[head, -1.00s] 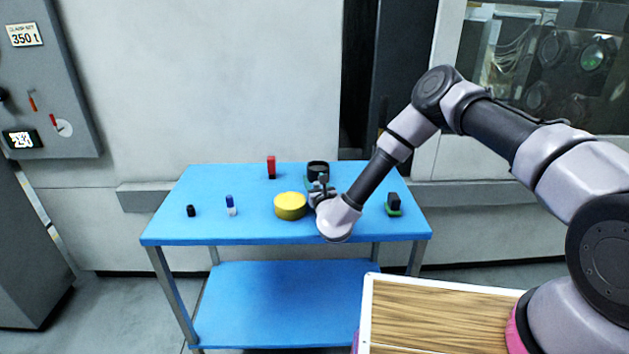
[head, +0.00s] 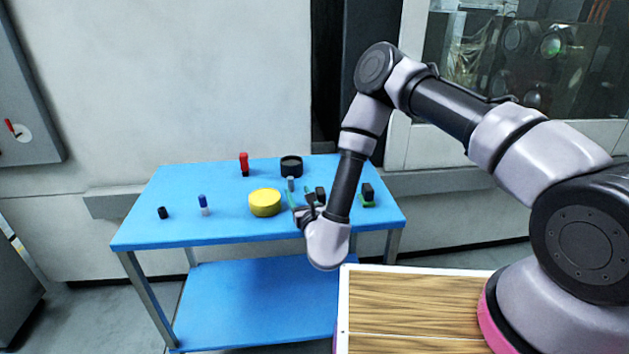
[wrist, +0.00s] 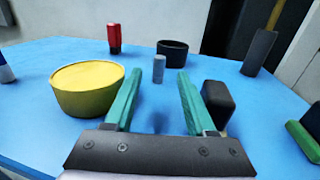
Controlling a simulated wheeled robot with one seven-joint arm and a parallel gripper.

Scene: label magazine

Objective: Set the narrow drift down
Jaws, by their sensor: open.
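A slim light-grey pin, which looks like the narrow drift (head: 291,184), stands upright on the blue table (head: 150,225). In the wrist view the drift (wrist: 158,69) stands just beyond the fingertips, in line with the gap between them, and nothing is seen touching it. My gripper (wrist: 155,72) is open with its two green fingers apart and nothing between them. It also shows in the head view (head: 301,192), low over the table on the near side of the drift.
A yellow round tin (wrist: 87,90) is close left of my fingers and a black block (wrist: 217,102) close right. Behind are a red piece (wrist: 114,39), a black ring (wrist: 172,52) and a dark-grey cylinder (wrist: 260,54). A green-and-black piece (head: 367,196) stands further right.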

